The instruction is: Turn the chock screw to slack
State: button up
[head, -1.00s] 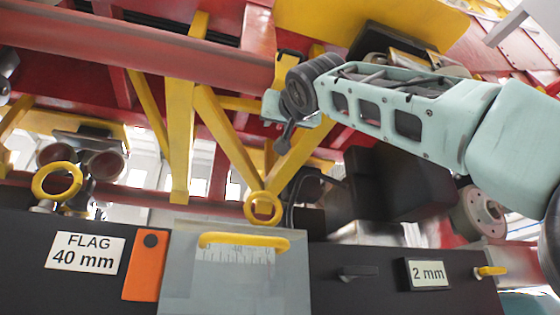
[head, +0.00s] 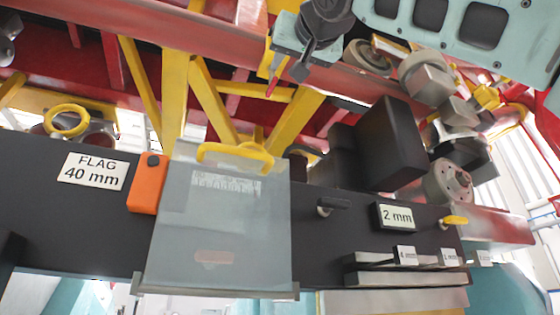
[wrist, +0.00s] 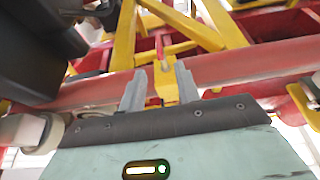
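No part is labelled as the chock screw, and I cannot tell which one it is. In the wrist view, the two grey fingers of my gripper (wrist: 160,88) stand apart. A yellow block (wrist: 164,82) with a thin red rod (wrist: 159,46) shows in line with the gap; I see no firm grip on it. In the head view my gripper (head: 285,62) is high, in front of the red and yellow frame, beside a thin red pointed rod (head: 272,84). Its fingertips are partly hidden there.
Below is a dark panel (head: 60,225) with a "FLAG 40 mm" label (head: 93,171), an orange tag (head: 149,184), a clear plate with a yellow handle (head: 235,156), a black lever (head: 335,203), a "2 mm" label (head: 395,216) and a small yellow lever (head: 453,221). A red beam (head: 220,42) crosses above.

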jog(key=b+v, duration=0.1)
jog(key=v, duration=0.2)
jog(key=shift+s, duration=0.2)
dwell(0.5)
